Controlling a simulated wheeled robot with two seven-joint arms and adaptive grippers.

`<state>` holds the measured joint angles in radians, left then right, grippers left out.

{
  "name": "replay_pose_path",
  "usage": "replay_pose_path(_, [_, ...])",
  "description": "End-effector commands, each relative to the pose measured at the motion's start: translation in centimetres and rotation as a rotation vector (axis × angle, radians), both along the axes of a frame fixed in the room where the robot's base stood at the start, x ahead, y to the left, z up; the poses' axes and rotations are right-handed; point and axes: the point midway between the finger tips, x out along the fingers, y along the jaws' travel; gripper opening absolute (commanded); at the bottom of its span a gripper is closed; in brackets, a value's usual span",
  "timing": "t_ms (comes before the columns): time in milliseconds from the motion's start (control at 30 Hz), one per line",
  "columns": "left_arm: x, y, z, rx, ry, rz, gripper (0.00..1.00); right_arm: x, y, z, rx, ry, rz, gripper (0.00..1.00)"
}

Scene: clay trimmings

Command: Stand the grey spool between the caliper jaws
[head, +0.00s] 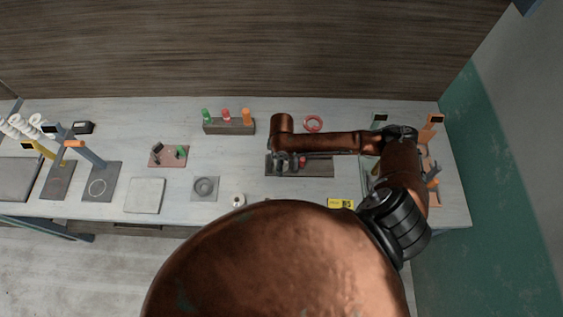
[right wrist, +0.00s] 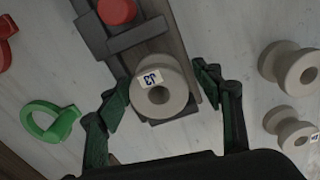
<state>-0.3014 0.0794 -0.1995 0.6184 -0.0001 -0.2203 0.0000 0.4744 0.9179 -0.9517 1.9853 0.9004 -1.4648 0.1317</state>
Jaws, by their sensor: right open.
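In the right wrist view a pale grey spool (right wrist: 170,76) with a small blue-marked label shows its hole to the camera. It is over the end of a dark caliper board (right wrist: 166,42), which carries grey bars (right wrist: 137,36) and a red knob (right wrist: 117,11). My right gripper (right wrist: 160,96) is open, with a green-tipped finger on each side of the spool and gaps between. I cannot tell whether the spool touches both jaws. In the head view my right gripper (head: 288,163) hangs over the left part of the caliper board (head: 318,172) and hides the spool. My left gripper is not seen.
Two other pale spools (right wrist: 290,65) lie to the right in the wrist view, and a green ring (right wrist: 50,122) to the left. In the head view a rack (head: 229,127) with coloured pegs stands behind, a red ring (head: 313,123) nearby, and a yellow label (head: 340,204) in front.

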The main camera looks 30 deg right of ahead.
Motion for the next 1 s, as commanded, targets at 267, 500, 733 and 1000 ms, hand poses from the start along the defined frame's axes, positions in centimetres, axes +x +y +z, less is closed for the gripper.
replay_pose_path(267, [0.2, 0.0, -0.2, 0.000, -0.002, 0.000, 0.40, 0.2, -0.1, 3.2, -0.002, -0.005, 0.002, 0.60])
replay_pose_path(500, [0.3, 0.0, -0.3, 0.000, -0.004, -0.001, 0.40, 0.2, 0.0, 8.4, 0.000, -0.006, 0.001, 0.60])
replay_pose_path(733, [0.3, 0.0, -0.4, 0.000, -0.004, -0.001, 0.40, 0.1, 0.0, 11.8, 0.000, -0.004, 0.001, 0.60])
replay_pose_path(1000, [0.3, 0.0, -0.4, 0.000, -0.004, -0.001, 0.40, 0.1, 0.0, 12.7, 0.000, -0.001, 0.000, 0.60])
